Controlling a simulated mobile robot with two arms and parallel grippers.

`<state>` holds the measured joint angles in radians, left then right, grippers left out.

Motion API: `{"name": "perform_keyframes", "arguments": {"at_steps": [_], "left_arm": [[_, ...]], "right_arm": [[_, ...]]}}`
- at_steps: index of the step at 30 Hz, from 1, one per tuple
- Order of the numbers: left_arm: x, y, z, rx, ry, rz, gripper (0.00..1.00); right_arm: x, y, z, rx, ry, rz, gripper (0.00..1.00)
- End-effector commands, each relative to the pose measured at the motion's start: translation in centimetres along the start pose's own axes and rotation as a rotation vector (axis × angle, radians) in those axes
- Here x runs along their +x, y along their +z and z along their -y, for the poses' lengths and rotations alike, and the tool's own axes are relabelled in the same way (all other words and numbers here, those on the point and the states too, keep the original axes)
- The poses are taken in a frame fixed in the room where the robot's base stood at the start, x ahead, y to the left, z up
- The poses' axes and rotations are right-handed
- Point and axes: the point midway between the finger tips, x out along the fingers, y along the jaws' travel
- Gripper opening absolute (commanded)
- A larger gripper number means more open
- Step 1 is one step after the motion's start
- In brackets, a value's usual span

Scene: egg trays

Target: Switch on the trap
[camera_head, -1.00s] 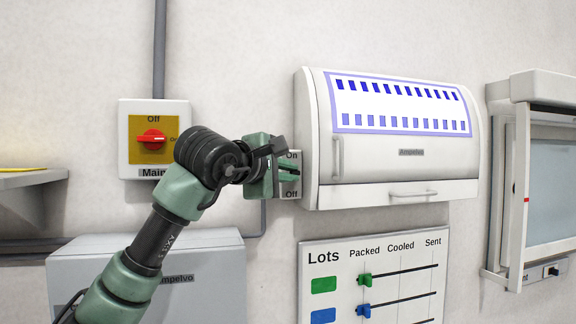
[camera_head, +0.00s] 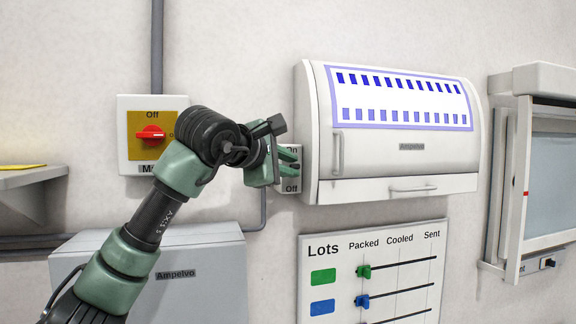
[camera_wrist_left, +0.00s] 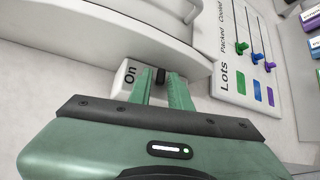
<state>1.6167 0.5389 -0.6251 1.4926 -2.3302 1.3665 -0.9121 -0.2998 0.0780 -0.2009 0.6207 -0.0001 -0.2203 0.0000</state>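A small white switch plate (camera_head: 291,187) marked On and Off is on the wall, left of a white housing. It also shows in the wrist view (camera_wrist_left: 130,75), with a dark toggle (camera_wrist_left: 161,75). My left gripper (camera_head: 292,166) is in front of the plate. Its two green fingers (camera_wrist_left: 163,86) are a little apart, with the toggle between the tips. I cannot tell whether they touch it, and the fingers partly hide the plate, so the toggle's setting is unclear. Nothing in view is labelled as a trap. My right gripper is not in view.
The white housing (camera_head: 322,150) with blue-marked panel is close right of the fingers. A red rotary switch (camera_head: 151,134) is to the left. A Lots board (camera_head: 322,257) with sliders is below. A windowed cabinet (camera_head: 508,200) is at the far right. A grey box (camera_head: 205,275) stands below my arm.

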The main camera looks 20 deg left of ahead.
Motion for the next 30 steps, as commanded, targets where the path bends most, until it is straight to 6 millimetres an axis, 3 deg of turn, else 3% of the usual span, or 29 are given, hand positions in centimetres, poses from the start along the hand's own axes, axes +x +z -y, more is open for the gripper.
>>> {"name": "perform_keyframes", "arguments": {"at_steps": [8, 21, 30], "left_arm": [[-0.4, 0.0, 0.1, 0.002, 0.002, 0.0, 0.19], [-6.9, -0.1, 0.2, 0.001, 0.002, 0.0, 0.19], [-7.7, 0.0, 0.0, 0.001, -0.001, 0.0, 0.19]], "right_arm": [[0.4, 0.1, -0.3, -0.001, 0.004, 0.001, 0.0], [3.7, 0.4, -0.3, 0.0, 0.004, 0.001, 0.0], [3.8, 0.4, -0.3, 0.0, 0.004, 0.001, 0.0]]}}
